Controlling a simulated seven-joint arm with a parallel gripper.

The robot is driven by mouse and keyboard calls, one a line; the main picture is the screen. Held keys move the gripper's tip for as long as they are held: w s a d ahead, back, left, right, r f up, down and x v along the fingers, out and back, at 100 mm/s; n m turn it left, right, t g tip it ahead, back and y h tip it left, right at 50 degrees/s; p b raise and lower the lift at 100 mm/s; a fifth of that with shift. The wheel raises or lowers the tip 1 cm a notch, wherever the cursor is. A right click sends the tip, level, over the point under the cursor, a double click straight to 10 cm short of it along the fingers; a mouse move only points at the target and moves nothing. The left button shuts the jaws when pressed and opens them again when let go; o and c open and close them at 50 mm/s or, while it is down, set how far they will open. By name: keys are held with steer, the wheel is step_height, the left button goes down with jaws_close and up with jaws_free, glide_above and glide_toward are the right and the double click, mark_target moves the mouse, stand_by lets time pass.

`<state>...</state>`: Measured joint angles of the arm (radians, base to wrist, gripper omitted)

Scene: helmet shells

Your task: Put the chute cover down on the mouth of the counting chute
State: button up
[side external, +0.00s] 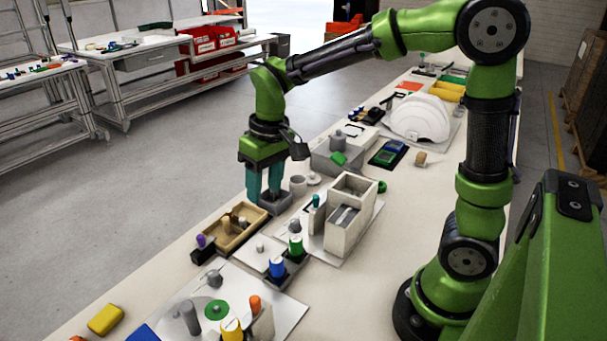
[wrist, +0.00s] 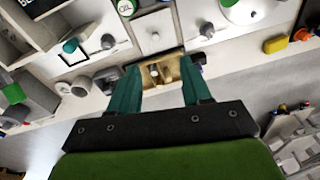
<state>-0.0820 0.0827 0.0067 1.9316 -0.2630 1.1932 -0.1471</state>
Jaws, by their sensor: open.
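Nothing is visible between the fingers. A dark grey block (side external: 278,205) sits by the fingertips in the side view, and beside the left finger in the wrist view (wrist: 105,75). I cannot tell whether it is the chute cover, or whether a finger touches it. The beige, open-topped box with a sloped inside (side external: 345,220) looks like the counting chute; its walls show at upper left in the wrist view (wrist: 37,30).
A wooden tray with pegs (side external: 228,238) lies in front of my gripper. A white square plate with a small knob (side external: 257,257) and green and blue cylinders (side external: 277,268) stand nearby. A white helmet shell (side external: 420,118) stands farther back.

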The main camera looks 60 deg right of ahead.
mark_target(259, 244)
steer(key=shift+n+g+h, duration=0.4)
steer(key=shift+n+g, duration=0.2)
steer(key=w+f, duration=0.1)
steer(key=f, duration=0.4)
steer(key=w+f, duration=0.1)
steer(key=f, duration=0.5)
steer(key=w+f, duration=0.1)
steer(key=f, duration=0.5)
steer(key=shift+w, duration=0.1)
jaws_close()
